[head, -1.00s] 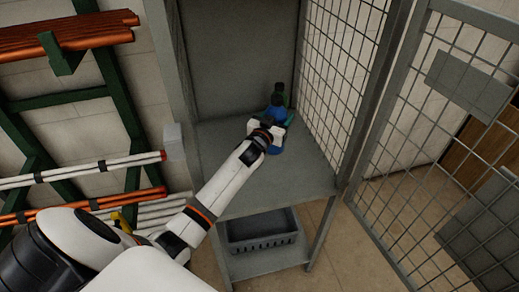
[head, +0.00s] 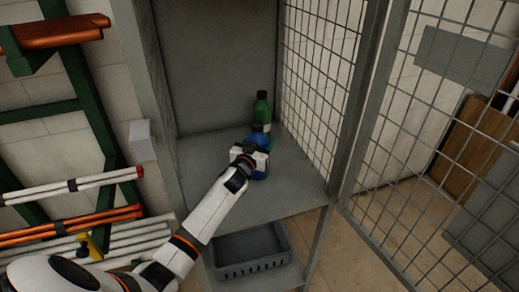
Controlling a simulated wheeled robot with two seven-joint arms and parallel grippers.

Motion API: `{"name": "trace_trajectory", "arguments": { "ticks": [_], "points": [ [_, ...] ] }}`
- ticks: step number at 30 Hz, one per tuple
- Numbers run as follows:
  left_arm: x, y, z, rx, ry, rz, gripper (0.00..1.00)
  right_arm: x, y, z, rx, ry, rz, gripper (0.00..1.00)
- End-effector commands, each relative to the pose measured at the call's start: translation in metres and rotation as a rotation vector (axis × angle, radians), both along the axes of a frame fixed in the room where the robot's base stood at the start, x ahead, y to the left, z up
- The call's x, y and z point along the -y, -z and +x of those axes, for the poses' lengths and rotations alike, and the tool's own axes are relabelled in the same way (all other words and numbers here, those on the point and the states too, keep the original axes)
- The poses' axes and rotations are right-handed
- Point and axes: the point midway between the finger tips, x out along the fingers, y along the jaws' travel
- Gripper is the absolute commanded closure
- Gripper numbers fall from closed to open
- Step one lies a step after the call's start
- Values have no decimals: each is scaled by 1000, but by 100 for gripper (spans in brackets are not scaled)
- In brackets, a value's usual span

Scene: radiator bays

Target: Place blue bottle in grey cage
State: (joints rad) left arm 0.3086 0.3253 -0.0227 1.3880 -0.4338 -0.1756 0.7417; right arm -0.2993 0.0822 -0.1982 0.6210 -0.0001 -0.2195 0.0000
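The blue bottle (head: 260,174) is upright inside the grey cage (head: 205,165), above its grey shelf near the mesh side. Its dark cap and blue shoulder show above my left gripper, and its lower body shows below. My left gripper (head: 250,155) is at the middle of the bottle and hides part of it. The fingers are too small and covered to tell whether they are closed on it. Whether the base rests on the shelf is also hard to tell. My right gripper is not in view.
A green bottle (head: 262,106) stands just behind the blue one, with a teal item partly hidden beside them. The mesh door (head: 425,130) is open at right. A grey crate (head: 250,248) sits on the lower shelf. Racks with pipes (head: 80,184) stand at left.

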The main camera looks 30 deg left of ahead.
Motion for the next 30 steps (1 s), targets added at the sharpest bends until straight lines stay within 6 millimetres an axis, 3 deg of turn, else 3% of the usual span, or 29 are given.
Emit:
{"name": "trace_trajectory", "arguments": {
  "ticks": [9, 10, 14, 23, 30],
  "points": [
    [0, 0, 0, 5, 1, 1, 77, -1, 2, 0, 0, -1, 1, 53],
    [0, 2, 0, 1, 0, 0, 35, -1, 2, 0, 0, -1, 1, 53],
    [0, 1, 0, 1, 0, 0, 16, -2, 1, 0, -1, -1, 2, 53],
    [0, -2, 0, 2, 0, 0, 16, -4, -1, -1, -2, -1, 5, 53],
    [5, 0, -33, 0, 1, 0, 16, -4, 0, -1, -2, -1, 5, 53]
  ]
}}
